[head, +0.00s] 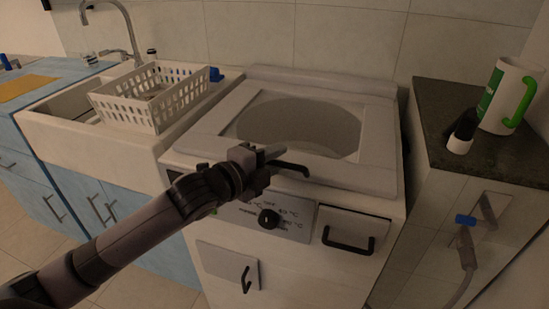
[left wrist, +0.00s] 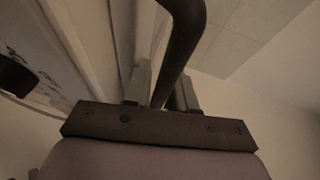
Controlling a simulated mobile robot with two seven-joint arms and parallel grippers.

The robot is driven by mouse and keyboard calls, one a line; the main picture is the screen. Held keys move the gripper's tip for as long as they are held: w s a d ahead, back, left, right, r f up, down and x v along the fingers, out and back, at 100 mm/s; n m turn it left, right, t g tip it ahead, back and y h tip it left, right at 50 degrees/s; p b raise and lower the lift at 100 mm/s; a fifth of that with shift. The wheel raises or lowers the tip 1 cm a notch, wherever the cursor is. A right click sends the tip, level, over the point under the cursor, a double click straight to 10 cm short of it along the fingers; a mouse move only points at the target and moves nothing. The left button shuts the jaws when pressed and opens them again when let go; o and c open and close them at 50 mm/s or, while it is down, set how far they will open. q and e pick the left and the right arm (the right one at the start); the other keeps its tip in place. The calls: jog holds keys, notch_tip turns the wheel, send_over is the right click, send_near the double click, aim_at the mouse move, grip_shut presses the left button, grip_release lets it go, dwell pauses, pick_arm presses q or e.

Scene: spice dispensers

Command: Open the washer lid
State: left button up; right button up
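The white washer (head: 262,235) stands in the middle of the head view. Its lid (head: 375,175) lies flat on top, with a large round window or opening in it through which the drum shows. A black bar handle (head: 292,167) sticks out at the lid's front edge. My left gripper (head: 269,157) is at the left end of this handle. In the left wrist view, the dark curved handle (left wrist: 186,30) runs between the two close-set fingers of the left gripper (left wrist: 165,92). The fingertips are partly hidden. My right gripper is not in view.
A white dish basket (head: 150,100) stands on the sink at left, with a faucet behind. A dark counter (head: 490,155) at right holds a white and green mug (head: 497,97) and a black and white object (head: 463,132). A black drawer handle (head: 348,243) sits on the washer front.

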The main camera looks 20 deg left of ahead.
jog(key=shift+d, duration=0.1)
pick_arm(q)
grip_shut()
jog(key=shift+r, duration=0.1)
